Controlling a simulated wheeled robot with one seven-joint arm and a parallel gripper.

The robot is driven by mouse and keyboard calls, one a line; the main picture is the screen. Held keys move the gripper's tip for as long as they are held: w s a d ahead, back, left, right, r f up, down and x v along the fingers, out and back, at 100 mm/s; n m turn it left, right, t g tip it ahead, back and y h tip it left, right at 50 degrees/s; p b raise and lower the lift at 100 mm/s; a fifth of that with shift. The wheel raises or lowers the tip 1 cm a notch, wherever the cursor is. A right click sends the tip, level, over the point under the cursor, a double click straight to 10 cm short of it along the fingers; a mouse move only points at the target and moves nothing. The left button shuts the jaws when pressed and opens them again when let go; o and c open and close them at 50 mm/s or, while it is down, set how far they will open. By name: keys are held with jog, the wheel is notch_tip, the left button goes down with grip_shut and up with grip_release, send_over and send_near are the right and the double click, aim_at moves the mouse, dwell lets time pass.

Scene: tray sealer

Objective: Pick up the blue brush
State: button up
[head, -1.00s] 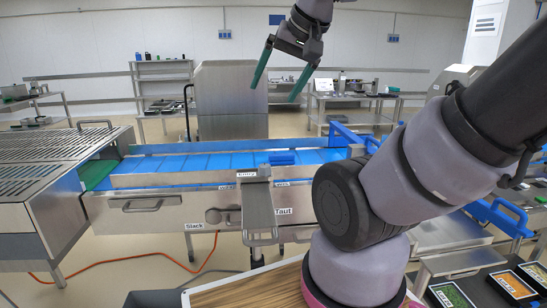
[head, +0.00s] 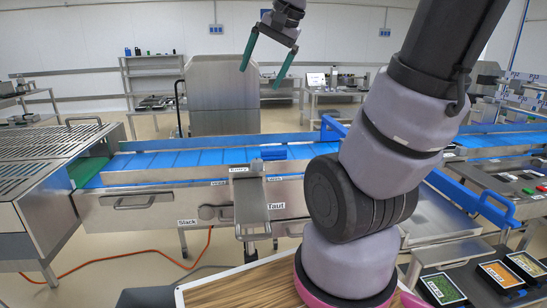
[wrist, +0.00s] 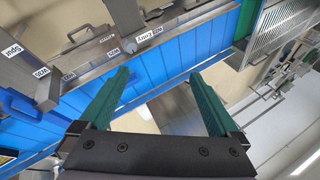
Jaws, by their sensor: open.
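My gripper (head: 259,79) is open and empty, its two green fingers spread, high above and beyond the conveyor in the head view. In the wrist view my gripper (wrist: 160,75) shows nothing between its fingers; floor and a conveyor edge lie behind the gap. A small darker blue block (head: 273,153) sits at the conveyor by the Entry label in the head view. It may be the blue brush, but its shape is too small to tell. My gripper is well apart from it.
The blue conveyor belt (head: 190,159) runs across the middle, with a grilled steel machine (head: 45,145) at left. A steel cabinet (head: 224,95) stands behind. Small trays (head: 442,289) lie at lower right, and a wood-topped surface (head: 240,288) is in front.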

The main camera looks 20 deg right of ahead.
jog(key=w+d+f+m+g, duration=0.1)
jog(key=w+d+m, duration=0.1)
jog(key=w, duration=0.3)
jog(key=w+d+f+m, duration=0.2)
jog(key=w+d, duration=0.1)
jog(key=w, duration=0.2)
jog(key=m+g+y, duration=0.1)
jog(key=m+g, duration=0.2)
jog(key=m, duration=0.6)
send_over(274, 149)
jog(key=s+d, duration=0.2)
jog(key=d, duration=0.2)
notch_tip(274, 149, down, 21)
jog(key=shift+w+a+r, duration=0.1)
jog(key=shift+w+a, duration=0.05)
jog(key=shift+y, duration=0.3)
jog(key=x, duration=0.5)
jog(key=shift+f, duration=0.35)
jog(key=x, duration=0.5)
jog(key=shift+w, duration=0.2)
jog(key=shift+a+f, duration=0.1)
jog(key=shift+f, duration=0.25)
jog(key=shift+f, duration=0.25)
